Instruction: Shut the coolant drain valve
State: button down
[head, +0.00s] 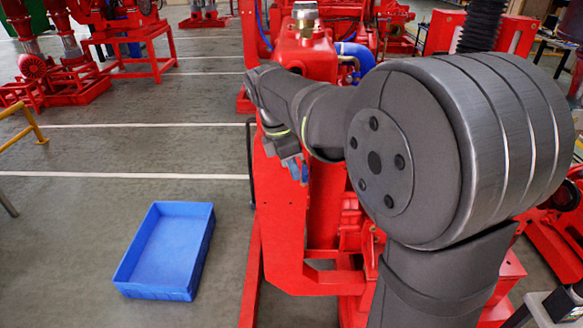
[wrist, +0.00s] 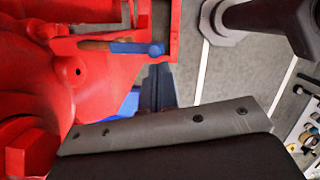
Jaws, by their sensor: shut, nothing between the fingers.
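The coolant drain valve shows in the wrist view as a brass-coloured body (wrist: 92,44) with a blue lever (wrist: 137,48) at the side of the red engine. The lever points right in the picture, roughly in line with the body, and has a rounded end. My gripper (wrist: 159,70) is shut and empty. In the wrist view its fingertips are just below the lever's rounded end; I cannot tell whether they touch it. In the head view my gripper (head: 298,174) points down at the left side of the red machine. I cannot make out the valve clearly there.
The red pumpset (head: 318,58) stands close to my arm, with its frame below. A blue crate (head: 168,250) sits on the floor at the left, and it looks empty. The floor between the crate and the white lines is clear. Blue hoses (head: 357,55) run behind my arm.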

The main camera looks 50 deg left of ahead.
jog(key=shift+w+d+n, duration=0.15)
jog(key=shift+d+n, duration=0.25)
jog(key=shift+n, duration=0.4)
jog(key=n, duration=0.1)
jog(key=w+d+n+y, duration=0.1)
jog(key=n, duration=0.1)
jog(key=shift+d, duration=0.25)
jog(key=w+n, duration=0.1)
jog(key=w+d+n, duration=0.1)
jog(key=w, duration=0.1)
jog(key=w+d+n, duration=0.1)
jog(key=w, duration=0.1)
jog(key=shift+w+y, duration=0.15)
jog(key=shift+y, duration=0.25)
jog(key=shift+a, duration=0.2)
